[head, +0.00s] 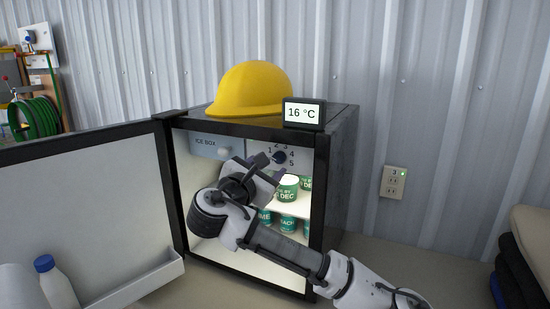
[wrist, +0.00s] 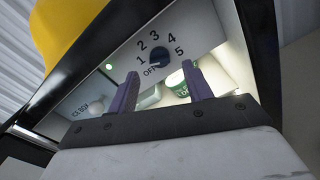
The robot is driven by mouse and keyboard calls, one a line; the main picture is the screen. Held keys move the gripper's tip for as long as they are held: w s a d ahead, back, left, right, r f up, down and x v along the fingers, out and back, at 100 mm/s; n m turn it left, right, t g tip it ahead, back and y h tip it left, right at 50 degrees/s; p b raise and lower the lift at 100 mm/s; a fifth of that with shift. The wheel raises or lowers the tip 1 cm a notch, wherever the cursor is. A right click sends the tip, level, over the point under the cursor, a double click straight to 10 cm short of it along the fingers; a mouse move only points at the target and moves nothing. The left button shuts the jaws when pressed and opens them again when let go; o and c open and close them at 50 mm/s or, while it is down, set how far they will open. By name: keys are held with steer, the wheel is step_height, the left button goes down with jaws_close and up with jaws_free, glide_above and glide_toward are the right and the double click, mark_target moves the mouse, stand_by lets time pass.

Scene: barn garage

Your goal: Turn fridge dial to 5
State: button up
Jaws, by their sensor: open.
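The fridge dial (head: 279,157) is a small dark knob on the panel at the top inside the open fridge (head: 338,170). In the wrist view the dial (wrist: 159,56) is ringed by OFF and the numbers 1 to 5. I cannot tell surely which mark it points at. My gripper (wrist: 161,68) is open, its two purple fingers apart and nothing between them at the tips. The fingers point up toward the dial, one to each side below it; contact is not clear. In the head view my gripper (head: 265,176) is inside the fridge opening, just below the dial.
An ice box (head: 205,144) is left of the dial panel. Green-labelled cups (head: 288,189) stand on the shelf below. The fridge door (head: 90,205) is open at left. A yellow hard hat (head: 250,88) and a display reading 16 °C (head: 303,113) sit on top.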

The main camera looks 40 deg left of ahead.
mark_target(276, 160)
steer(key=shift+p+x, duration=0.4)
steer(key=shift+x, duration=1.9)
steer(key=c, duration=1)
